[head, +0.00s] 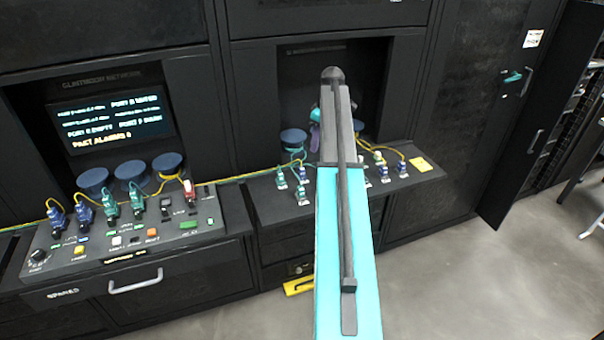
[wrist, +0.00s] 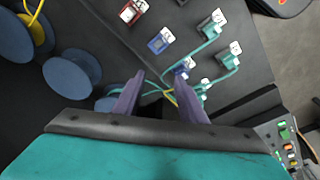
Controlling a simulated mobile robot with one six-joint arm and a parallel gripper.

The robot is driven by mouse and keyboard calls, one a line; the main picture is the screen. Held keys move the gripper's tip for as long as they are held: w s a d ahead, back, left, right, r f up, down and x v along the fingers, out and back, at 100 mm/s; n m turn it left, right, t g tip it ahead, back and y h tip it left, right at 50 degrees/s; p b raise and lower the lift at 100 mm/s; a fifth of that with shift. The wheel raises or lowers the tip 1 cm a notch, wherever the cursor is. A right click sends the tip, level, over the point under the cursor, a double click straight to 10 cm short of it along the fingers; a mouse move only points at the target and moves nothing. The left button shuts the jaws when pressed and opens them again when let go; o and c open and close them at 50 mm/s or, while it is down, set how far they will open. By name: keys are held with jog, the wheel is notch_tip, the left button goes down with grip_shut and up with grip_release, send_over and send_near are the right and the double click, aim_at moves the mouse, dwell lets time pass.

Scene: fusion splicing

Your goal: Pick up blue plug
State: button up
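In the wrist view, my gripper (wrist: 159,78) has its two purple fingers apart with nothing held between them. A blue plug (wrist: 185,68) sits just beyond the right fingertip, close to teal and yellow cables; the finger partly overlaps the area below it. Another blue plug (wrist: 160,41) sits farther up the panel, apart from the fingers. I cannot tell which one the task means. In the head view, my arm hides most of my gripper and the middle of the right panel (head: 262,205). Two blue plugs (head: 57,217) (head: 83,211) stand on the left panel.
Teal plugs (wrist: 210,28) (wrist: 229,60) and a red plug (wrist: 132,11) stand near the blue ones. Blue spools (wrist: 72,74) lie left of my fingers, with a cable beside them. A dark cabinet wall and a lit screen (head: 112,122) rise behind the panels.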

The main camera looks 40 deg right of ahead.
jog(key=s+a+r+m+t+h, duration=0.2)
jog(key=a+m, duration=0.6)
jog(key=shift+s+a+r, duration=0.15)
jog(key=shift+s+a, duration=0.1)
jog(key=shift+s, duration=0.05)
dwell(0.3)
send_over(302, 168)
jog(key=s+a, duration=0.1)
jog(key=s, duration=0.1)
notch_tip(302, 168, down, 6)
dwell(0.4)
jog(key=shift+s+a+f, duration=0.1)
jog(key=shift+f, duration=0.1)
jog(key=shift+x, duration=2.5)
